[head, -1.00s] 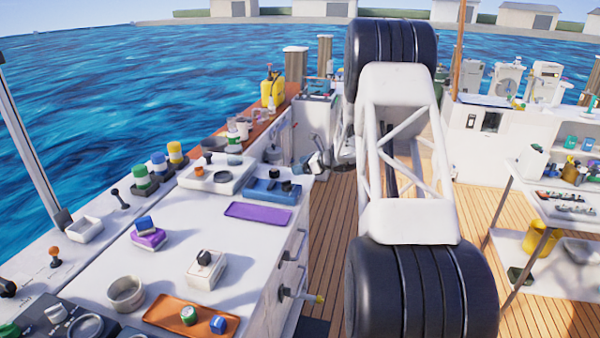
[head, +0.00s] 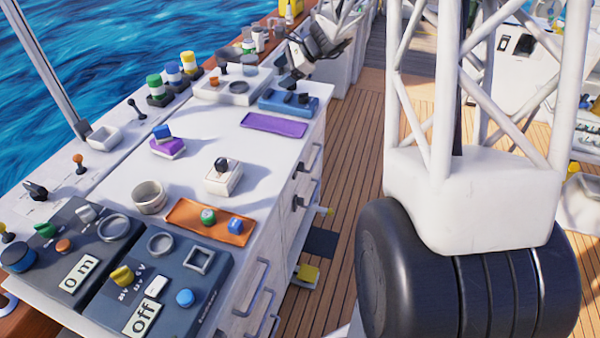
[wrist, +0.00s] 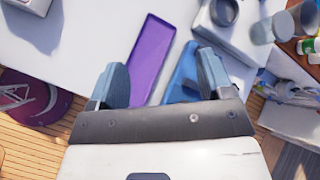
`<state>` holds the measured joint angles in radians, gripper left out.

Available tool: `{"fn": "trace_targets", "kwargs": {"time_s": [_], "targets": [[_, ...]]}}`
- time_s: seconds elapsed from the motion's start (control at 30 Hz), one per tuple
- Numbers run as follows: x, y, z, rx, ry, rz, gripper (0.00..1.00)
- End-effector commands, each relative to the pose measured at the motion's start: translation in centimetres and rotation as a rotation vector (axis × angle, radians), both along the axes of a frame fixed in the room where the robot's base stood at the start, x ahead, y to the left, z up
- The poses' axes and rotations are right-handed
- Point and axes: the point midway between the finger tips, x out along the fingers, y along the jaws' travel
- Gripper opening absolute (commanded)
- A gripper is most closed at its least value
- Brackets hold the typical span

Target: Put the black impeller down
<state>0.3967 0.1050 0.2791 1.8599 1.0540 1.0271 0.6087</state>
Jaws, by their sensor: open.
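My gripper (wrist: 160,80) is open in the wrist view, its two blue-grey fingers apart with nothing visible between them. It is over the counter's edge, near the purple tray (wrist: 151,52) and the blue tray (wrist: 182,72). In the head view the blue tray (head: 270,104) lies behind the purple tray (head: 274,125), with small dark round pieces (head: 303,98) on it. One may be the black impeller, but they are too small to tell. A black knob-like piece (head: 221,164) stands on a small white box (head: 222,181) nearer the front.
An orange tray (head: 185,220) holds a green and a blue piece. A round grey bowl (head: 149,197) and dark control panels (head: 190,265) are close by. The middle of the white counter (head: 205,130) has bare room.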

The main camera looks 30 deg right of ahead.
Motion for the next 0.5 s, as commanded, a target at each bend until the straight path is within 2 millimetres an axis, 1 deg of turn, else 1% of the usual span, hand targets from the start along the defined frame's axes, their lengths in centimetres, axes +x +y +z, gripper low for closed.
{"fn": "trace_targets", "kwargs": {"time_s": [0.03, 0.17, 0.2, 0.37, 0.5], "targets": [[-1.3, 1.4, 0.8, -0.033, -0.010, 0.041, 0.74], [-4.5, 4.1, 2.4, -0.122, -0.038, 0.147, 0.74], [-5.6, 4.9, 2.8, -0.149, -0.046, 0.178, 0.74], [-9.8, 7.8, 4.3, -0.257, -0.081, 0.310, 0.74], [-13.7, 10.0, 5.3, -0.350, -0.113, 0.425, 0.74]]}}
